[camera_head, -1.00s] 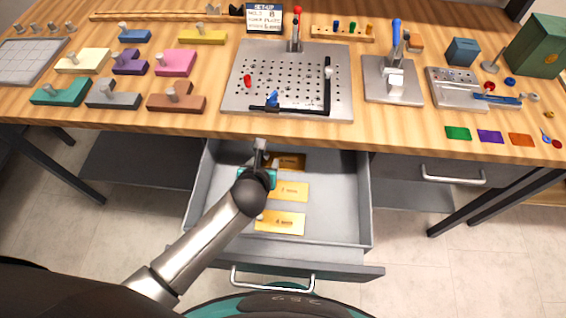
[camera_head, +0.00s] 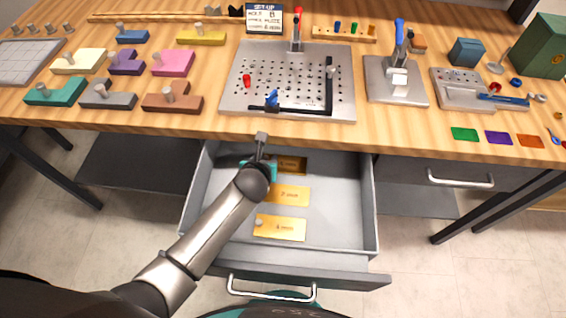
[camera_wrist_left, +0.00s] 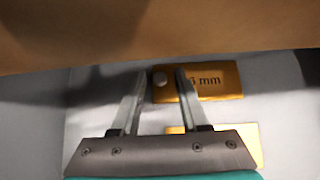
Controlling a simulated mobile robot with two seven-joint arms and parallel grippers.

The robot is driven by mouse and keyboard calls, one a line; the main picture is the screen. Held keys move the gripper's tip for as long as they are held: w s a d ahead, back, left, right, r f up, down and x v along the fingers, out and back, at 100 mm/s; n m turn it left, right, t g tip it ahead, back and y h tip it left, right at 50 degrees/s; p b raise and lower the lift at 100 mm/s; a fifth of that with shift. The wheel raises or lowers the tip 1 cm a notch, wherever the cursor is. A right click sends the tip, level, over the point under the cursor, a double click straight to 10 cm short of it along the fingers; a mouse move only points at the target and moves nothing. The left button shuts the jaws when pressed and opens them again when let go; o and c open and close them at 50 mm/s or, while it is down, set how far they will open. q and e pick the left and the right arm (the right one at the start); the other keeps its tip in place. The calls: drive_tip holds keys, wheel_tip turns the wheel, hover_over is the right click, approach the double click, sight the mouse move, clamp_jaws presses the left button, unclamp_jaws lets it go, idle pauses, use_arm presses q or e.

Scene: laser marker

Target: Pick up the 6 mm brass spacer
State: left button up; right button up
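A brass spacer plate whose partly covered label looks like 6 mm (camera_wrist_left: 218,80) lies at the far end of the open drawer. In the head view the same plate (camera_head: 294,165) is partly hidden by my left gripper (camera_head: 261,143). The left gripper also shows in the left wrist view (camera_wrist_left: 155,78). Its fingers are apart and empty. The plate's grey round knob (camera_wrist_left: 160,79) appears between the fingertips; the height gap cannot be told. The right finger covers part of the plate. My right gripper is not in view.
Two more brass plates (camera_head: 288,195) and (camera_head: 280,228) lie nearer in the grey drawer (camera_head: 345,215). The wooden tabletop edge (camera_head: 330,138) overhangs just beyond the gripper. The drawer's right side is clear.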

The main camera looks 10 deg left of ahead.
use_arm(q)
clamp_jaws()
idle(1.1)
